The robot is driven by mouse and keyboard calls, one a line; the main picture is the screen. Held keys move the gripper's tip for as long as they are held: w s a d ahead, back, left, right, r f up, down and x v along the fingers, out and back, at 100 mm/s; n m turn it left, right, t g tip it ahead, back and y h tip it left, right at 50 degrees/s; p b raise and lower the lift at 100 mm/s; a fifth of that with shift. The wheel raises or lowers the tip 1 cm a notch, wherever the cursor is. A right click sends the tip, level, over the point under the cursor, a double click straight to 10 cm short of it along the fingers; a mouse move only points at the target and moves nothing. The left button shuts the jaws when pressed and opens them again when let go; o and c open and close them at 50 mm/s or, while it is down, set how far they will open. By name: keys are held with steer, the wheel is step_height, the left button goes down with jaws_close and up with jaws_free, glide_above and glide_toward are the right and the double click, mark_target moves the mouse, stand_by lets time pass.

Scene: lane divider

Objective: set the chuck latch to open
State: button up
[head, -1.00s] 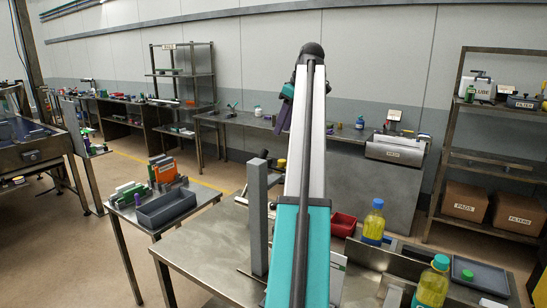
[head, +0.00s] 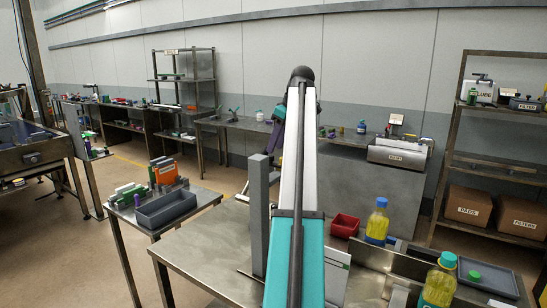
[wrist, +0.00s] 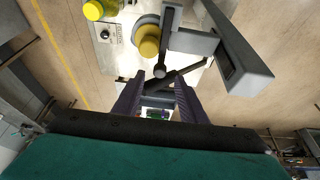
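In the wrist view a dark lever with a round ball knob (wrist: 160,71), which looks like the chuck latch, stands beside a yellow cylinder (wrist: 149,41) in a round grey seat. A second dark bar runs off to the right of the knob. My gripper (wrist: 159,80) is open, its two purple fingers pointing toward the knob, which shows between the tips. I cannot tell whether the fingers reach around it. In the head view my arm hides the chuck and the latch. Only part of a purple finger shows left of the arm.
A grey upright post (head: 259,215) rises from the metal table (head: 200,262), left of my arm; a grey block (wrist: 238,60) is close right of the knob in the wrist view. Yellow bottles (head: 377,222) and a red bin (head: 345,226) stand right of my arm.

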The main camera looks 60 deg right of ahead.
mark_target(272, 156)
steer(key=shift+p+x, duration=0.55)
steer(key=shift+x, duration=1.85)
jaws_close()
